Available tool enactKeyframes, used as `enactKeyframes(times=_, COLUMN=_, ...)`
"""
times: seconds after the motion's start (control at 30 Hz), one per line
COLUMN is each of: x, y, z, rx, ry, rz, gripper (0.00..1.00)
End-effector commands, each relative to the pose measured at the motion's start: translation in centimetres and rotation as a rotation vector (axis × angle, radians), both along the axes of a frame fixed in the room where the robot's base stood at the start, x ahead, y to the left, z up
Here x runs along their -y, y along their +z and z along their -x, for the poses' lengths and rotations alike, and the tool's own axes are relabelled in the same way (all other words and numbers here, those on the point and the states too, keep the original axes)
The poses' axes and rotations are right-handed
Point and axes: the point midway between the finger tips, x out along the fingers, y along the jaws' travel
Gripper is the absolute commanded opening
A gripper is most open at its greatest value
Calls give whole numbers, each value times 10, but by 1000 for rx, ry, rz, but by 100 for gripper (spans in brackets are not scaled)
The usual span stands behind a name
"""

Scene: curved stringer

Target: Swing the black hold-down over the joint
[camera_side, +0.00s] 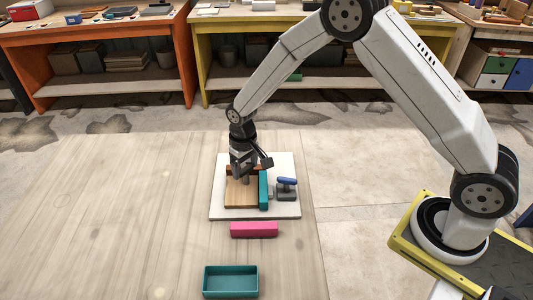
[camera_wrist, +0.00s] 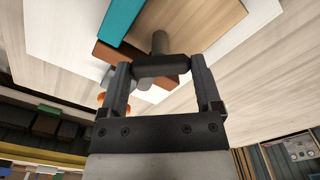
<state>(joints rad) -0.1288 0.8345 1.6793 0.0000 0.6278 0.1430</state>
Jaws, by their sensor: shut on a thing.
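My gripper (camera_wrist: 162,69) is shut on the black hold-down (camera_wrist: 158,43) in the wrist view. The hold-down's dark bar spans between the two fingers, and a round dark stem sticks out beyond it. In the side view my gripper (camera_side: 243,170) points down over the back of the light wooden block (camera_side: 238,193). A brown strip (camera_side: 231,168) lies along the block's back edge and a teal bar (camera_side: 264,190) along its right side. The brown strip (camera_wrist: 105,51) and teal bar (camera_wrist: 122,20) also show in the wrist view. My fingers partly hide the joint and the hold-down.
These parts sit on a white board (camera_side: 217,209). A blue-topped clamp (camera_side: 287,184) stands right of the teal bar. A pink block (camera_side: 254,230) and an empty teal tray (camera_side: 231,280) lie in front. The table's left side is clear.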

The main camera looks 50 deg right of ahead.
Motion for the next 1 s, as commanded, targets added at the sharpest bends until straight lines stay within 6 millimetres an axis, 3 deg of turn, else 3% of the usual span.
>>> enactKeyframes(times=1.0, x=0, y=0, z=0, rx=0, ry=-916, rz=0, gripper=23)
